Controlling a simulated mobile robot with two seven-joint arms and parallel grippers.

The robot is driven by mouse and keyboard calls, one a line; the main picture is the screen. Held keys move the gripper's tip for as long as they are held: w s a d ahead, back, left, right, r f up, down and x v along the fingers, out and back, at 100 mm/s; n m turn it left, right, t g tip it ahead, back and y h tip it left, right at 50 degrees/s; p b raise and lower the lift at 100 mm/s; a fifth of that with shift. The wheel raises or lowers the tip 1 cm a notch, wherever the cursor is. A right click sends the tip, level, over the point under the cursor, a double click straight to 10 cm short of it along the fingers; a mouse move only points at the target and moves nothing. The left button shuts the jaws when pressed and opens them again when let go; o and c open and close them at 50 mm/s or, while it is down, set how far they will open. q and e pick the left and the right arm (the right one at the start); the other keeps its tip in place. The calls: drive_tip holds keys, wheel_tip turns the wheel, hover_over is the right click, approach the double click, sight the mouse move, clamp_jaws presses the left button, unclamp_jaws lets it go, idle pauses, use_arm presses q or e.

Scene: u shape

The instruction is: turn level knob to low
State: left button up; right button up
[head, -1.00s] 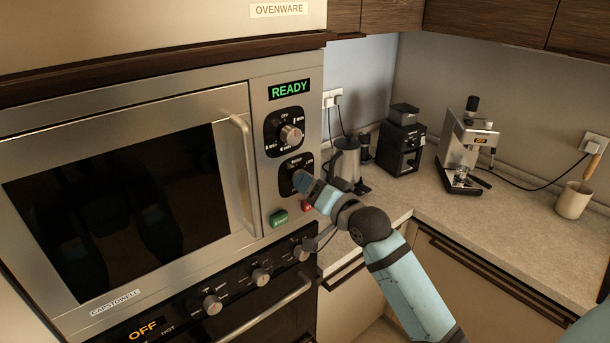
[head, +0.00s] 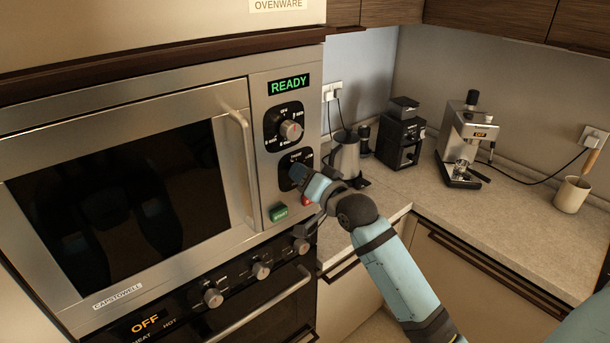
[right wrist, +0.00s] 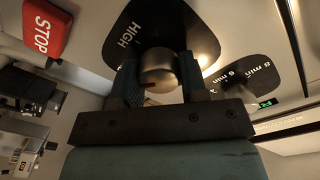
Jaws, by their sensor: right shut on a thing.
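The level knob (right wrist: 158,66) is a round metal knob with a small red mark, on a black dial plate (right wrist: 190,22) marked HIGH. The same dial plate (head: 304,156) shows in the head view, on the microwave's control panel below the timer knob (head: 291,131). My right gripper (head: 298,175) hides the level knob there. In the right wrist view my right gripper (right wrist: 158,78) is shut on the level knob, one finger on each side. My left gripper is not in view.
A green START button (head: 279,213) and a red STOP button (right wrist: 46,28) sit close below the knob. The microwave door handle (head: 240,165) stands out to the left. Oven knobs (head: 261,270) are below. A kettle (head: 346,160) stands on the counter to the right.

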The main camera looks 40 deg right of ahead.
drive_tip(key=shift+n, duration=0.3)
drive_tip(key=n, duration=0.5)
drive_tip(key=shift+n, duration=0.3)
drive_tip(key=n, duration=0.5)
drive_tip(key=shift+n, duration=0.3)
drive_tip(key=o, duration=0.9)
drive_tip(key=shift+s, duration=0.1)
